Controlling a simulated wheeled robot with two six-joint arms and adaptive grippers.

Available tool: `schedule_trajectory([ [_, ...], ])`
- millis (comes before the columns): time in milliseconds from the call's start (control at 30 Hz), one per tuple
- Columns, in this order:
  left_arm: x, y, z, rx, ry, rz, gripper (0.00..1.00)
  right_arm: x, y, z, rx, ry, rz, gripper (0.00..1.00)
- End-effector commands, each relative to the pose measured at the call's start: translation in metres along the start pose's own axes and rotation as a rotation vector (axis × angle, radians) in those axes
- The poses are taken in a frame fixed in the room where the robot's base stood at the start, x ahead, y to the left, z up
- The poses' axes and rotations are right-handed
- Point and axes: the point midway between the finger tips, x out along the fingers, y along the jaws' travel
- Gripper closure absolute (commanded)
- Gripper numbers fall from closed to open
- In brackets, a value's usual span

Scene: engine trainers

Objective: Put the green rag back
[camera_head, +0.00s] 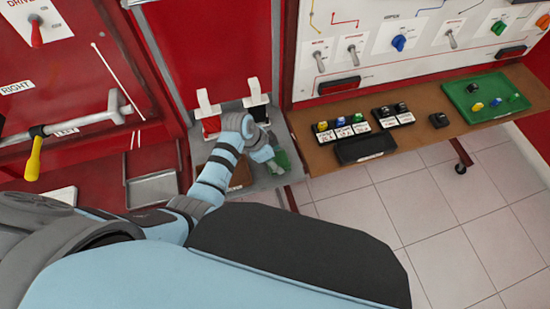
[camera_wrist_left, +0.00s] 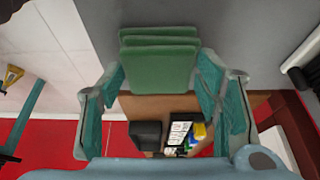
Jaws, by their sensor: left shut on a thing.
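The green rag (camera_wrist_left: 158,72) is a folded, layered cloth between the two fingers of my left gripper (camera_head: 268,157). The fingers are shut on its sides in the left wrist view. In the head view a small part of the rag (camera_head: 282,161) shows beyond the gripper, over the grey ledge (camera_head: 262,184) to the left of the brown shelf. My arm and hand hide the rest of it. I cannot tell whether the rag touches the ledge. My right gripper is not in view.
The brown shelf (camera_head: 425,139) holds a black tray (camera_head: 364,148), labelled holders with coloured pieces (camera_head: 341,129) and a green tray (camera_head: 507,110). Red and black pieces with white tags (camera_head: 209,117) stand behind my gripper. Switch panels rise behind. Tiled floor (camera_head: 430,210) is clear.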

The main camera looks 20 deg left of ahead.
Motion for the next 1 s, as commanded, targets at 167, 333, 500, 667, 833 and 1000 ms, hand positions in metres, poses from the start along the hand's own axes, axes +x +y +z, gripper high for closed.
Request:
schedule_trajectory([
  [167,-0.002,-0.001,-0.001,0.0,0.001,-0.001,0.68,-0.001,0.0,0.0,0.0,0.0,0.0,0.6],
  [333,0.001,0.0,0.0,0.0,0.0,-0.001,0.3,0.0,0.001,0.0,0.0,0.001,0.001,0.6],
  [500,0.0,0.0,0.0,0.0,0.0,-0.001,0.22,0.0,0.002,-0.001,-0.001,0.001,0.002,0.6],
  [667,0.0,0.0,0.0,0.0,0.0,-0.001,0.22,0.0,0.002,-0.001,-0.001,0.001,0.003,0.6],
  [833,-0.015,-0.001,-0.002,0.001,0.001,-0.003,0.22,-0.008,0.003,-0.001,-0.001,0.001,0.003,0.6],
  [1000,-0.06,-0.002,-0.003,0.001,0.001,-0.005,0.22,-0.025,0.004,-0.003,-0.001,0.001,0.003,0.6],
])
